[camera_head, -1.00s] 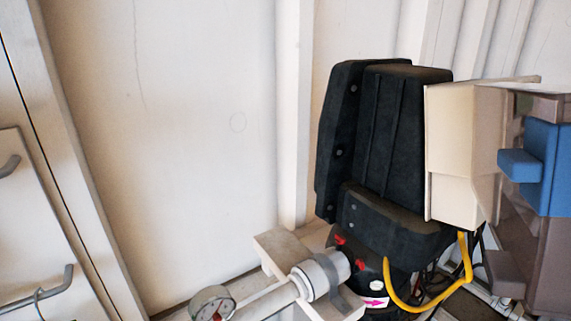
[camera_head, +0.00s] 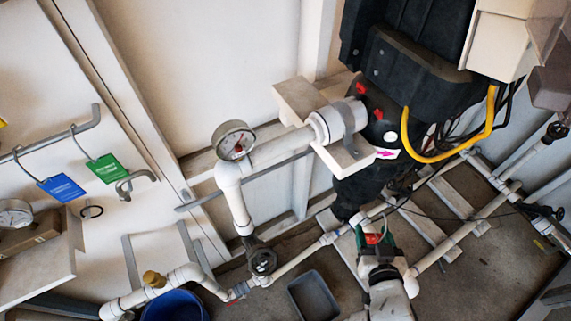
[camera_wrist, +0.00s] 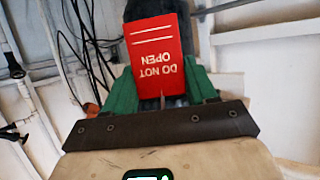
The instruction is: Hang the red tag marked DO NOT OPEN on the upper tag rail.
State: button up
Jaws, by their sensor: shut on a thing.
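The red tag (camera_wrist: 158,50), with white "DO NOT OPEN" lettering upside down in the wrist view, stands between the green fingers of my gripper (camera_wrist: 163,92). My gripper is shut on its near end. In the head view my gripper (camera_head: 375,238) is low at centre right, with a bit of red showing between its fingers. A grey rail (camera_head: 50,137) on the left white panel carries a blue tag (camera_head: 61,187) and a green tag (camera_head: 106,168). My gripper is far right of this rail. A higher rail is not clearly in view now.
White pipework with a gauge (camera_head: 233,140) and a valve wheel (camera_head: 261,262) stands between my gripper and the tag panel. A black unit with a yellow hose (camera_head: 450,157) is above right. A blue bucket (camera_head: 174,307) and a grey tub (camera_head: 313,297) are on the floor.

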jog(key=s+a+r+n+g+y, duration=0.1)
jog(key=s+a+r+n+y, duration=0.2)
jog(key=a+r, duration=0.3)
jog(key=s+a+r+n+g+y, duration=0.1)
jog(key=s+a+r+n+y, duration=0.2)
jog(key=a+r, duration=0.4)
notch_tip(320, 180, up, 7)
jog(key=s+y, duration=0.1)
jog(key=s, duration=0.1)
jog(key=shift+s+f+n, duration=0.15)
jog(key=shift+s+n, duration=0.15)
jog(key=a+r+p+x, duration=0.1)
jog(key=r+p+x, duration=0.2)
jog(key=x, duration=1.5)
jog(key=shift+w+a+r+p, duration=0.25)
jog(key=shift+w+p, duration=0.15)
jog(key=shift+p, duration=0.3)
jog(key=shift+d, duration=0.1)
